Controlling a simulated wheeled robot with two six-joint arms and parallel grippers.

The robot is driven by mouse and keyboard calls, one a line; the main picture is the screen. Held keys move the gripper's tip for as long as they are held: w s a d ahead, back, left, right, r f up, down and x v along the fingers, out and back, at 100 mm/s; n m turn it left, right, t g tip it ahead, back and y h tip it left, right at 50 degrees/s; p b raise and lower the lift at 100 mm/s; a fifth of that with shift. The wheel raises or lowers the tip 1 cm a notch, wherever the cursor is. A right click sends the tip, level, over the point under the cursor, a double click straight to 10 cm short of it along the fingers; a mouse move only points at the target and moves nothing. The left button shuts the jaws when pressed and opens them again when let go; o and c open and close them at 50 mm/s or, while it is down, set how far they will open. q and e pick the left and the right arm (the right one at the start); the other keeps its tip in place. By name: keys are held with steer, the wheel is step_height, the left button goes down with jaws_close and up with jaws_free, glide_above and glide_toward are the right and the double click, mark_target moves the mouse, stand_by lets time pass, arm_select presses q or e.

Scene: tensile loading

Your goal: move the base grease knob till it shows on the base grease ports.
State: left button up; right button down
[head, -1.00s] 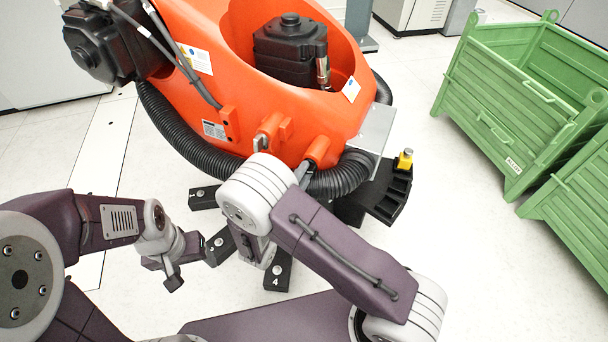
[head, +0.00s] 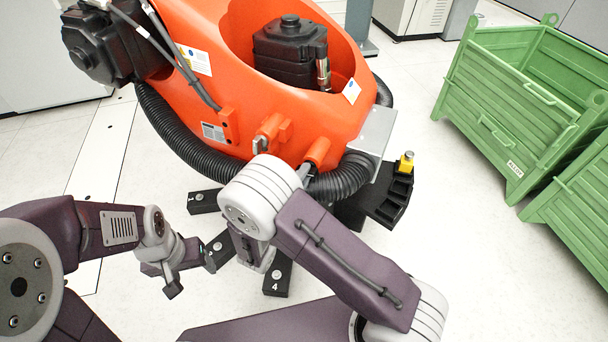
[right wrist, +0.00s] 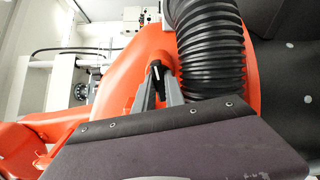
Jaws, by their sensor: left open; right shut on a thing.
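In the right wrist view my right gripper (right wrist: 164,86) is shut on a small black knob (right wrist: 156,69) with a pale mark, in front of the orange machine body and beside a ribbed black hose. I take it for the base grease knob; the fingers partly hide it. In the head view my right wrist hides most of that gripper, and a grey finger (head: 304,172) shows near the hose. Numbered black feet with round silver tops stand below, including foot 4 (head: 277,282); I cannot tell whether these are the base grease ports. My left gripper (head: 185,272) is open and empty near the feet.
The orange machine (head: 290,110) fills the upper middle, with a black hose (head: 175,130) along it. A black stepped holder with a yellow-topped piece (head: 406,162) is to its right. Green crates (head: 515,110) stand at the right. White floor is clear between.

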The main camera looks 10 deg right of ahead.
steer(key=c, duration=1.4)
jaws_free()
